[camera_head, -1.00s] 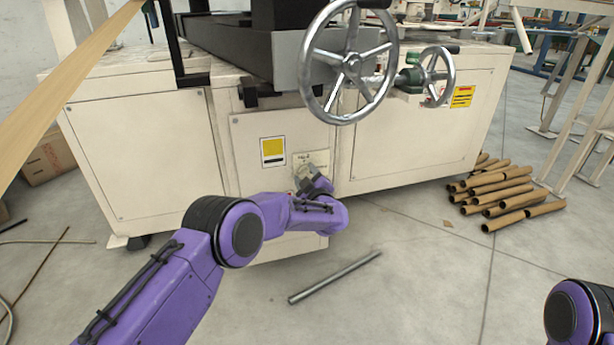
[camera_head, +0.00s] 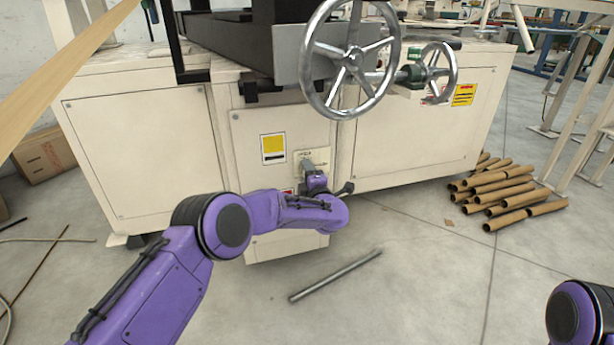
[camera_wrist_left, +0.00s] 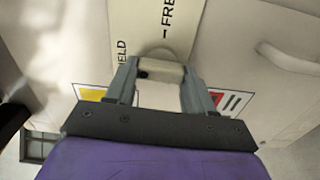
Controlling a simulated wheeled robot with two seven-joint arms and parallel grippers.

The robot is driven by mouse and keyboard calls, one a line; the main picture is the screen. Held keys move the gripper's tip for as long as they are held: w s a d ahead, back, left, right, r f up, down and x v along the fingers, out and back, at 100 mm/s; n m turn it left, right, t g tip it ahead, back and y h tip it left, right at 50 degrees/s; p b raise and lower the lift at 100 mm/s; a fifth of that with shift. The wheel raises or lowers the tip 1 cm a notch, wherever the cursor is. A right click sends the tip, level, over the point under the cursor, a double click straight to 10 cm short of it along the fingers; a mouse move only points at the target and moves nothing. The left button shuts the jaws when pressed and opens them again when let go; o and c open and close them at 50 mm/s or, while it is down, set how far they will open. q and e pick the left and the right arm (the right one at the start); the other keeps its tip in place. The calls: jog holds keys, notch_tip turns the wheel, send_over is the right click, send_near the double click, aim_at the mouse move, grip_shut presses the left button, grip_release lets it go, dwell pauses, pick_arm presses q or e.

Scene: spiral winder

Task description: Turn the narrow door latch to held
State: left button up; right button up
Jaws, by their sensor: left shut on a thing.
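The narrow door (camera_head: 232,160) is a cream panel on the front of the machine. Its latch plate (camera_head: 325,155) sits below and right of a yellow label. In the left wrist view the plate (camera_wrist_left: 150,20) carries the word FREE and part of a second word ending in ELD. The pale latch (camera_wrist_left: 160,70) lies between my left gripper's two grey fingers (camera_wrist_left: 158,78), which are shut on it. In the head view my left gripper (camera_head: 315,170) is at the plate and hides most of the latch. The latch's exact angle is hard to tell. My right gripper is out of view.
A large handwheel (camera_head: 350,55) and a smaller one (camera_head: 438,72) stick out above and right of the latch. A metal rod (camera_head: 335,276) lies on the floor in front. Several cardboard tubes (camera_head: 510,190) are piled at the right.

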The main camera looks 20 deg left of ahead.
pick_arm(q)
jog(key=shift+n, duration=0.4)
jog(key=o, duration=1)
jog(key=shift+o, duration=0.2)
jog(key=shift+d, duration=0.15)
jog(key=p+v, duration=0.4)
jog(key=v, duration=0.6)
jog(key=shift+s, duration=0.2)
jog(key=shift+d, duration=0.15)
